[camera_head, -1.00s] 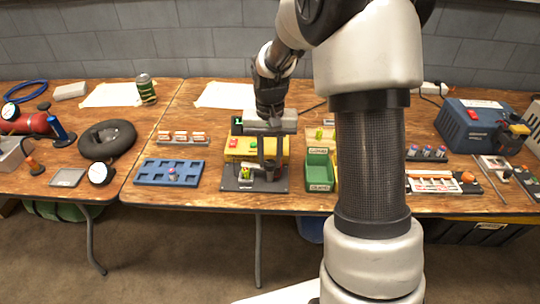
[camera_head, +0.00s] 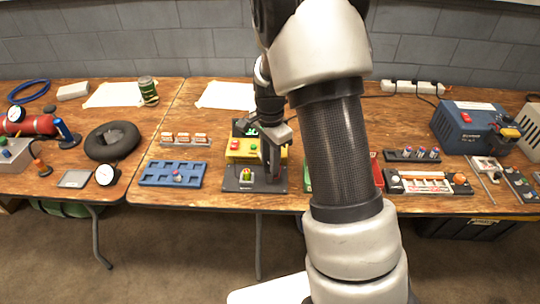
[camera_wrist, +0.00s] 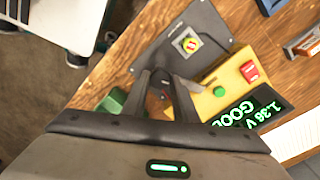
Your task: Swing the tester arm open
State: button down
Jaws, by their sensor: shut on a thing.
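The tester has a yellow body (camera_head: 241,150) on a dark base plate (camera_head: 240,186). In the wrist view its yellow body (camera_wrist: 212,101) carries a green and a red button, and its display (camera_wrist: 252,112) reads 1.38 V GOOD in green. A cell (camera_head: 246,174) sits upright in the base plate's holder; its top also shows in the wrist view (camera_wrist: 188,43). My gripper (camera_wrist: 165,84) points down at the tester, its two dark fingers close together in front of the yellow body. It is shut on the tester arm, which is mostly hidden between the fingers.
A blue tray (camera_head: 158,180) with one cell lies left of the tester, a rack of white-and-orange items (camera_head: 186,140) behind it. My arm covers the area right of the tester, with part of a green bin (camera_head: 308,178) showing. The table's front edge is close.

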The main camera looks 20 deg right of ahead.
jog(key=m+p, duration=0.3)
jog(key=m, duration=0.2)
jog(key=shift+r, duration=0.1)
dwell(0.7)
jog(key=c, duration=1.4)
grip_release()
notch_tip(320, 180, up, 17)
jog(key=p, duration=0.3)
jog(key=shift+r, duration=0.15)
